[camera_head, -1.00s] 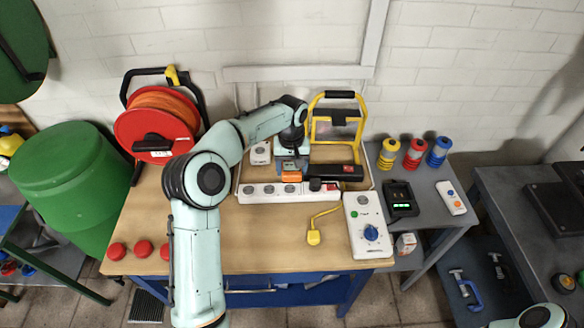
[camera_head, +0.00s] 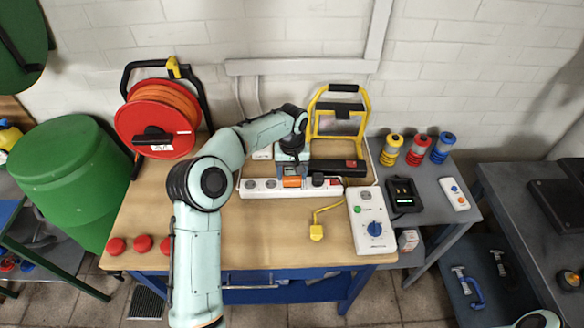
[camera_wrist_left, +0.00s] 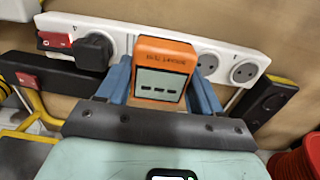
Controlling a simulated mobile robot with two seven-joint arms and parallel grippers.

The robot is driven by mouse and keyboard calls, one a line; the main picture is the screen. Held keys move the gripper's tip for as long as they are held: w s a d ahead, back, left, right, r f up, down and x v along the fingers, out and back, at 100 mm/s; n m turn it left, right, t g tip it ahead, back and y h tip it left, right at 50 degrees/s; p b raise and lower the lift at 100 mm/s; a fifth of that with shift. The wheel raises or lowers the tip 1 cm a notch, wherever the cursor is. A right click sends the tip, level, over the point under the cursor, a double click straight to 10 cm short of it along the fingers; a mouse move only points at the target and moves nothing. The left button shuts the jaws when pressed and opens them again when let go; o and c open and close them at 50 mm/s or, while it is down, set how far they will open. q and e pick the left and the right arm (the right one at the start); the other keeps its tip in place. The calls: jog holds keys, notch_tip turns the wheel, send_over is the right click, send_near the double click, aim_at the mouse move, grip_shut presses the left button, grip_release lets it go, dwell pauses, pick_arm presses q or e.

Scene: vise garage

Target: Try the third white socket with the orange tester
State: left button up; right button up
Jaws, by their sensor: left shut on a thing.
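The orange tester (camera_head: 291,182) is held in my left gripper (camera_head: 291,174), which is shut on it. In the left wrist view the tester (camera_wrist_left: 163,52) is between the two fingers, its grey screen showing dark dashes. The white socket strip (camera_head: 260,194) lies along the bench. The tester stands over the third socket from the left in the head view, hiding it; I cannot tell whether its pins are in. Two bare sockets (camera_wrist_left: 243,72) show beside it in the left wrist view. A black plug (camera_wrist_left: 95,50) sits on its other side. My right gripper is out of view.
A yellow plug (camera_head: 316,232) on a cord leads to a white box with a blue knob (camera_head: 374,229). A red cable reel (camera_head: 157,128) stands left.

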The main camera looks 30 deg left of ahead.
aim_at(292, 172)
pick_arm(q)
jog(key=shift+f, duration=0.55)
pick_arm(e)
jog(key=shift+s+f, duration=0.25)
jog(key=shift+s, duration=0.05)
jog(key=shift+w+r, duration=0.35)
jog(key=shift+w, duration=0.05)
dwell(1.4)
pick_arm(q)
jog(key=shift+f, duration=0.6)
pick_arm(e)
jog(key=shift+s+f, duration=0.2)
pick_arm(q)
jog(key=o, duration=1.5)
jog(key=shift+c, duration=0.2)
jog(key=shift+r, duration=0.1)
notch_tip(292, 172, up, 13)
jog(key=p, duration=0.2)
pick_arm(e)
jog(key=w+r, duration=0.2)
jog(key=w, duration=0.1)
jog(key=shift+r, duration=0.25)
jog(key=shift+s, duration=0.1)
